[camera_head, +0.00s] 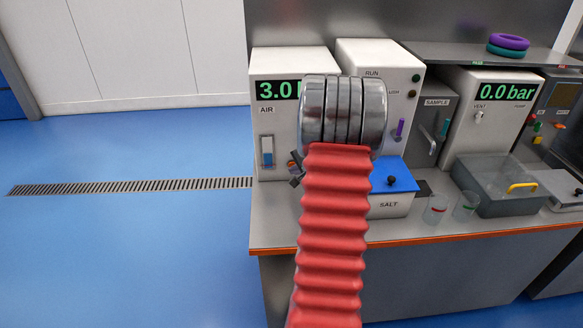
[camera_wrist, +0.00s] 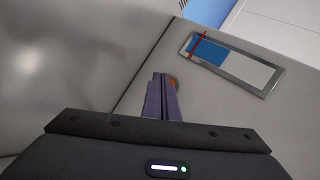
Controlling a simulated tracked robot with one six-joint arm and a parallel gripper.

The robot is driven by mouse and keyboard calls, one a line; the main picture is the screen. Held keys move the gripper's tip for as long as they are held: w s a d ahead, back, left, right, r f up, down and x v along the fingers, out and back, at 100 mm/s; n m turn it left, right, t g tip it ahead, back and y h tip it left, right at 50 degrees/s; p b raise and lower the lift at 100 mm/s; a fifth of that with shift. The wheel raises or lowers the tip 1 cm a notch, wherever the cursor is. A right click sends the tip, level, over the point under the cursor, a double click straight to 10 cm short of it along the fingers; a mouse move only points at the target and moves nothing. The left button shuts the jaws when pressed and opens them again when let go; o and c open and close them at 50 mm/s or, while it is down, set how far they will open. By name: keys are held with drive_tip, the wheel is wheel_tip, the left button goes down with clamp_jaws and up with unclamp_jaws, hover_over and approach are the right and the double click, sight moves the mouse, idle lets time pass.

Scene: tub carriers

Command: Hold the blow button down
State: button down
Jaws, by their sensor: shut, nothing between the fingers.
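The AIR unit (camera_head: 277,140) is a pale box on the bench with a green display starting "3.0". A slot window with blue in it shows on its front. In the wrist view the window (camera_wrist: 232,64) has a red mark across the blue part. An orange round spot, likely the blow button (camera_wrist: 174,82), shows just beyond and right of the fingertips, mostly hidden by them. My gripper (camera_wrist: 160,80) is shut and empty, its tips at or very near that spot. I cannot tell whether they touch or press it. My arm hides much of this in the head view.
Right of the AIR unit stands a box marked RUN (camera_head: 381,75), with a blue-lidded SALT box (camera_head: 391,205) before it. The blue floor at left is clear.

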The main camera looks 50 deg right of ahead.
drive_tip(key=shift+w+d, duration=0.3)
idle(0.9)
drive_tip(key=shift+s+a, duration=0.1)
idle(0.8)
drive_tip(key=shift+s+a, duration=0.5)
drive_tip(key=shift+a, duration=0.05)
drive_tip(key=shift+s+a, duration=1.65)
drive_tip(key=shift+a, duration=0.2)
